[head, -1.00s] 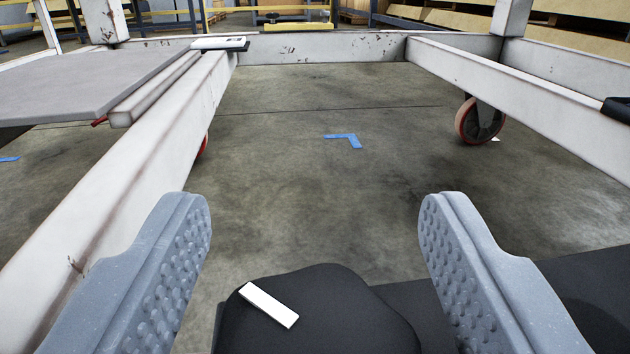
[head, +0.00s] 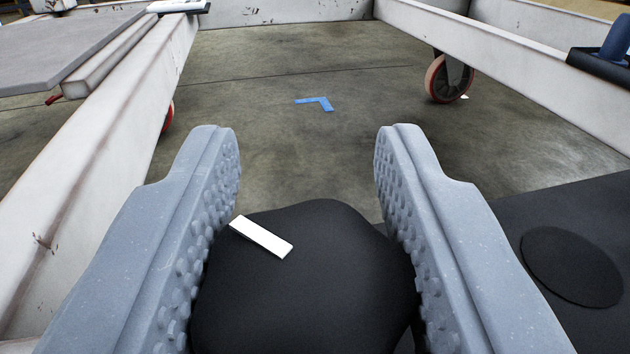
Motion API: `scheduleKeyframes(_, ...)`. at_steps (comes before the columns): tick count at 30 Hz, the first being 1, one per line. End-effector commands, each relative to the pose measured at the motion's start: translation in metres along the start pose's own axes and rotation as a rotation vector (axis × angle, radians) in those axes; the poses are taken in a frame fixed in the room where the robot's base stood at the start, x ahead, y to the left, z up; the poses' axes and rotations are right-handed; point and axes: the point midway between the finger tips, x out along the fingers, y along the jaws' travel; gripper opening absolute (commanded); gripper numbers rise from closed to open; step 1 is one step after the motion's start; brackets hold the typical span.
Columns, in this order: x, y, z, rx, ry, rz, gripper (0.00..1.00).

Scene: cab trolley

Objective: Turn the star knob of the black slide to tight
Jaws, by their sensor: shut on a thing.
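The star knob (head: 310,292) is black with rounded lobes and sits at the bottom middle of the head view. A white bar mark (head: 261,237) on its top slants from upper left to lower right. My gripper (head: 307,165) has its two grey studded fingers on either side of the knob, shut on it. The fingertips reach past the knob's far edge. The black slide (head: 585,215) shows as a flat dark surface at the right, with a round black disc (head: 571,266) on it. The knob's near side is cut off by the picture's lower edge.
A worn white trolley frame (head: 95,170) runs along the left, with another rail (head: 510,75) at the right. A grey panel (head: 60,50) lies at the upper left. A red-rimmed caster (head: 448,78) and blue floor tape (head: 316,102) show beyond. Open concrete floor lies ahead.

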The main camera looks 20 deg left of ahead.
Motion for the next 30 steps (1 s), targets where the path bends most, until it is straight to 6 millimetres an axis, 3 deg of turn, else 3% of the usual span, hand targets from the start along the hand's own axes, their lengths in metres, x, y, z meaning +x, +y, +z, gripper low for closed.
scheduleKeyframes(18,0.0005,-0.0015,0.0018,0.002,0.003,0.409,0.13)
scheduleKeyframes(30,-0.0003,0.0006,0.0005,0.002,0.002,0.566,0.13)
